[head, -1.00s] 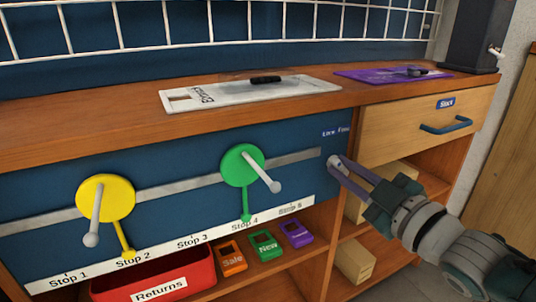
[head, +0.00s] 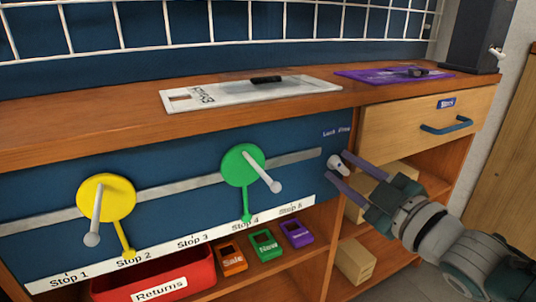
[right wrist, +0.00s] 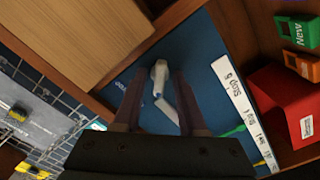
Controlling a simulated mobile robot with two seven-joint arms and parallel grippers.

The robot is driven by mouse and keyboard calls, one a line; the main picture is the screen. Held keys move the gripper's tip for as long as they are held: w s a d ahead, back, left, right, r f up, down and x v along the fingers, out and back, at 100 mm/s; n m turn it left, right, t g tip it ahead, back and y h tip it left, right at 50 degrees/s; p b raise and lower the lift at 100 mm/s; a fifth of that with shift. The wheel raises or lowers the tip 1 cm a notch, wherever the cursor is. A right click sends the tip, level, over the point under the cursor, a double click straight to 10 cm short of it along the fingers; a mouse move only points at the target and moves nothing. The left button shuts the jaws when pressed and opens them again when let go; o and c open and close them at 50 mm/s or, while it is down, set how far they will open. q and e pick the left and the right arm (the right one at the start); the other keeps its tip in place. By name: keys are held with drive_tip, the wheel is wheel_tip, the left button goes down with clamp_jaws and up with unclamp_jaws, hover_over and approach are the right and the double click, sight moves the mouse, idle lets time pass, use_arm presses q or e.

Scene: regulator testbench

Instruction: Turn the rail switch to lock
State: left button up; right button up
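The rail switch (head: 334,161) is a small pale grey lever at the right end of the blue panel, under a small label that seems to read "Lock" and "Free". In the right wrist view the switch (right wrist: 160,78) shows as a bent grey lever. My right gripper (head: 338,167) is open, with its two purple-grey fingers spread on either side of the lever. In the right wrist view the lever lies between the fingers (right wrist: 156,100), with gaps beside it. Which label the switch points to cannot be told. My left gripper is not in view.
A grey rail (head: 290,159) crosses the panel, with a yellow disc (head: 105,196) and a green disc (head: 241,166) on it, each with a protruding handle. A drawer (head: 400,130) with a blue handle is close above my right gripper. A red returns bin (head: 195,272) sits below.

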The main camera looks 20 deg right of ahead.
drive_tip(key=shift+o, duration=0.2)
drive_tip(key=shift+s, duration=0.2)
drive_tip(key=s+p, duration=0.3)
drive_tip(key=s, duration=0.6)
drive_tip(key=shift+s+d, duration=0.25)
drive_tip(key=shift+d, duration=0.15)
